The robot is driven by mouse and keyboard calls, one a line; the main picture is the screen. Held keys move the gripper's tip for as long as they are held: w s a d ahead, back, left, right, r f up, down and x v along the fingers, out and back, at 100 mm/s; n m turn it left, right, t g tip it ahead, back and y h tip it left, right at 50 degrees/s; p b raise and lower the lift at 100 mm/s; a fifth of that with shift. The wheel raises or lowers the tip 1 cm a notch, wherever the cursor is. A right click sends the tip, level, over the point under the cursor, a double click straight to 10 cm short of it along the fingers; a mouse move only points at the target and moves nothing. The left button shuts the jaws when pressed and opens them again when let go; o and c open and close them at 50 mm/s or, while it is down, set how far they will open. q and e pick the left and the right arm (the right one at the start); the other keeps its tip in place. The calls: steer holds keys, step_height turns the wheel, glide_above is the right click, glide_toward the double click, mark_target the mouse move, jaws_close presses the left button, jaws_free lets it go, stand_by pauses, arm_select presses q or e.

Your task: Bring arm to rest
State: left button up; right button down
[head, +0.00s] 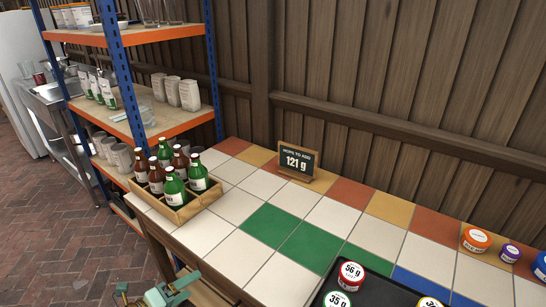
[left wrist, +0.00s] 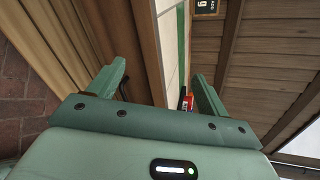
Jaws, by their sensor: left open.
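My left gripper (head: 168,290) is low at the bottom edge of the head view, in front of the tiled counter (head: 235,206) and apart from the things on it. In the left wrist view my left gripper (left wrist: 160,78) has its two green fingers spread, with nothing held between them. Past the fingers, the counter's wooden side and a strip of tiles show. My right gripper is in neither view.
A wooden crate (head: 178,214) of green and brown bottles stands at the counter's left end. A sign (head: 296,162) reads 121 g. A dark tray (head: 375,290) holds round labelled tins. More tins (head: 476,240) stand right. A shelf rack (head: 135,35) rises left. The middle tiles are clear.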

arm_select(q)
steer(key=s+a+f+n+y, duration=0.3)
steer(key=a+f+n+y, duration=0.2)
steer(key=a+f+n, duration=0.45)
steer(key=s+a+f+n+g+y, duration=0.35)
steer(key=s+f+n, duration=0.55)
steer(key=f, duration=0.5)
steer(key=s+d+f+n+g+y+p, duration=0.1)
steer(key=s+f+n+g, duration=0.3)
steer(key=s, duration=0.7)
steer(key=s+d+f+n+g+y, duration=0.1)
steer(key=s+f, duration=0.5)
steer(key=s, duration=0.5)
steer(key=s+d+g, duration=0.1)
steer(key=s+d, duration=0.1)
steer(key=s, duration=0.3)
steer(key=s+d+n+g+h, duration=0.1)
steer(key=s+d, duration=0.1)
steer(key=s, duration=0.3)
steer(key=s+d+f+n+g, duration=0.1)
steer(key=s+d, duration=0.1)
steer(key=s, duration=0.4)
steer(key=shift+d, duration=0.3)
steer(key=shift+n+h, duration=0.25)
